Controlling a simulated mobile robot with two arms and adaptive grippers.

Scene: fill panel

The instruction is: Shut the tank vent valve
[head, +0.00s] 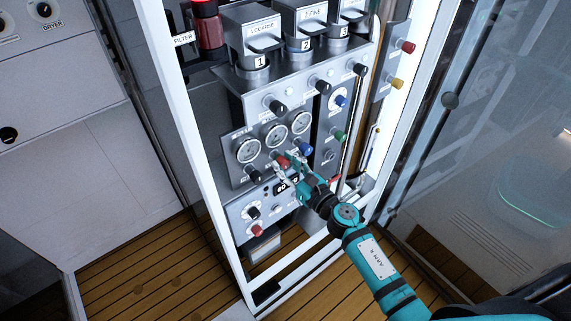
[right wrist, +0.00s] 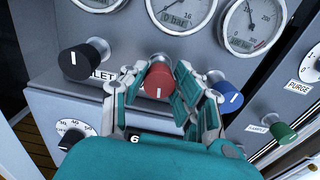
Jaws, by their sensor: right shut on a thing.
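A red knob (head: 283,161) sits on the grey panel below the middle gauge, between a black knob (head: 254,175) and a blue knob (head: 305,149). In the right wrist view the red knob (right wrist: 158,82) has a white pointer line that stands about upright. My right gripper (head: 289,166) is at this knob, with its teal fingers on both sides, shut on it. The fingers hide any label under the knob, so I cannot read whether it is the tank vent valve. My left gripper is not in view.
The blue knob (right wrist: 228,96) is close beside my right finger. A black knob (right wrist: 84,62) with a partly hidden label ending "LET" is at the left, and a green knob (right wrist: 282,132) is at the right. White frame posts (head: 188,130) and a glass door (head: 490,150) flank the panel.

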